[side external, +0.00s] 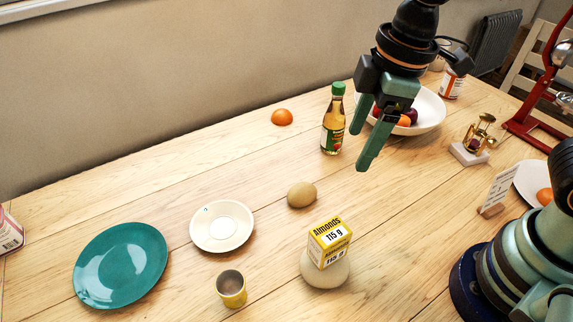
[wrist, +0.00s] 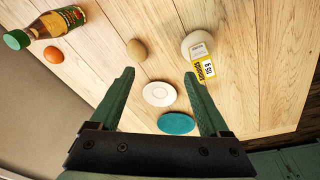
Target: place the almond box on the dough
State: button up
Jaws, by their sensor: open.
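The yellow and white almond box (side external: 330,242) stands upright on top of the pale round dough (side external: 325,275) near the front of the table. The box also shows in the wrist view (wrist: 204,69), with the dough (wrist: 197,40) beneath it. My gripper (side external: 361,150) is open and empty, raised above the table behind and to the right of the box, well apart from it. In the wrist view its two green fingers (wrist: 160,90) are spread with nothing between them.
A brown egg-shaped item (side external: 301,194), white saucer (side external: 222,227), teal plate (side external: 121,264) and small yellow cup (side external: 231,288) lie around the dough. A bottle (side external: 333,120) and fruit bowl (side external: 431,112) stand close to my gripper. An orange (side external: 282,117) lies farther back.

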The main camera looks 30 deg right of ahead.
jog(key=w+d+r+m+t, duration=0.1)
jog(key=d+m+t, duration=0.1)
jog(key=d+m, duration=0.3)
jog(key=d+r+m+t+h, duration=0.1)
jog(key=d+r+m, duration=0.1)
jog(key=d+m, duration=0.4)
jog(key=d, duration=0.4)
jog(key=shift+w+r+t, duration=0.15)
jog(key=shift+w+t, duration=0.25)
